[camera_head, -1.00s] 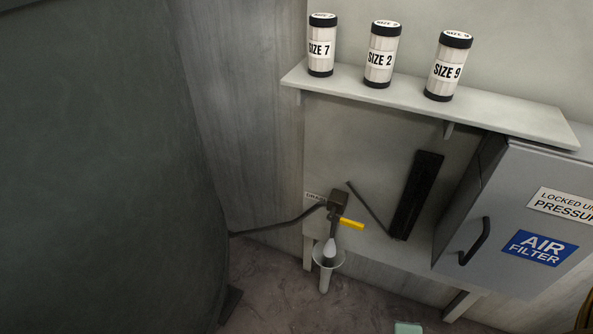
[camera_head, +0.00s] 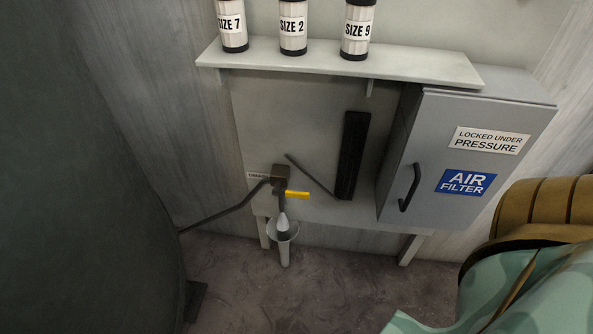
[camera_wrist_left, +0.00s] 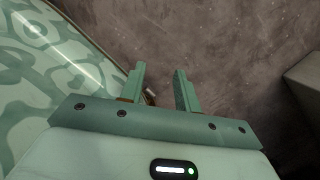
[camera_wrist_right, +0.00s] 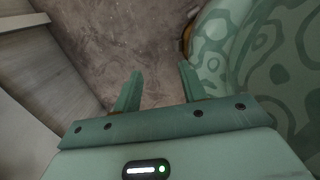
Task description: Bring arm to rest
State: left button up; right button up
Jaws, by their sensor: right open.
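My left gripper (camera_wrist_left: 159,72) is open in the left wrist view, its two green fingers apart over the brown floor (camera_wrist_left: 225,45). A small pale thing shows between its fingers, too small to tell. My right gripper (camera_wrist_right: 160,74) is open in the right wrist view, with bare floor (camera_wrist_right: 120,40) beyond its fingers and nothing held. Neither gripper shows in the head view; a green and brown part at the lower right there appears to be my own arm.
A grey air filter cabinet (camera_head: 420,205) with a handle (camera_head: 410,188) stands shut. Left of it are a drain valve with a yellow lever (camera_head: 297,195) and a funnel (camera_head: 283,236). Canisters labelled SIZE 7 (camera_head: 232,27), SIZE 2 (camera_head: 293,27) and SIZE 9 (camera_head: 357,30) stand on a shelf (camera_head: 420,69).

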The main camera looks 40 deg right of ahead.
jog(key=s+d+f+m+g, duration=0.1)
jog(key=s+f, duration=0.3)
jog(key=s, duration=0.4)
jog(key=s+d+f+m+g, duration=0.1)
jog(key=s+f, duration=0.2)
jog(key=s, duration=0.5)
pick_arm(q)
jog(key=w+d+r+t+p, duration=0.1)
jog(key=w+r+p, duration=0.1)
jog(key=r+p, duration=0.5)
jog(key=w+d+r+n+p, duration=0.1)
jog(key=w+d+r+p, duration=0.1)
jog(key=r+p, duration=0.6)
jog(key=p, duration=0.3)
jog(key=shift+t+h, duration=0.3)
jog(key=shift+t, duration=0.1)
pick_arm(e)
jog(key=w+a+r+m+t+y, duration=0.1)
jog(key=w+a+r, duration=0.2)
jog(key=r, duration=1.1)
jog(key=shift+r+t+y, duration=0.25)
jog(key=shift+t+y, duration=0.05)
